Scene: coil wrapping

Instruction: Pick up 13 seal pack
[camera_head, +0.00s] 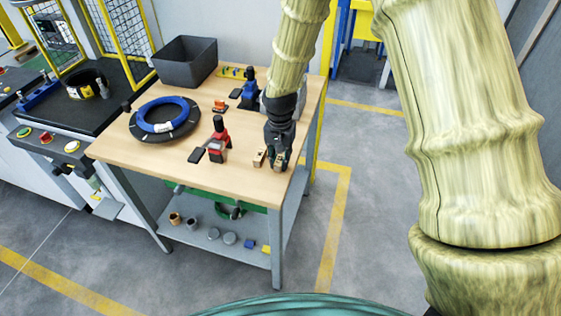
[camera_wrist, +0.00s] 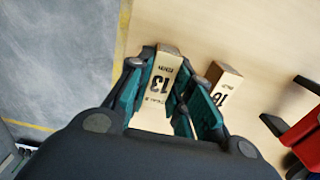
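The 13 seal pack (camera_wrist: 159,88) is a small tan box with a black "13" printed on it. In the wrist view it lies between the two teal-padded fingers of my gripper (camera_wrist: 166,70). The fingers are close along both its sides; I cannot tell whether they press on it. In the head view my gripper (camera_head: 279,162) points down at the right front part of the wooden table, and hides most of the pack there. A second tan box marked "10" (camera_wrist: 224,84) stands just right of my gripper, apart from it; it also shows in the head view (camera_head: 259,158).
The wooden table (camera_head: 150,165) carries a red-and-black tool (camera_head: 218,140), a blue tool (camera_head: 249,92), a blue coil on a black ring (camera_head: 165,116) and a dark grey bin (camera_head: 186,62). The table's right edge is close to my gripper. Its front middle is clear.

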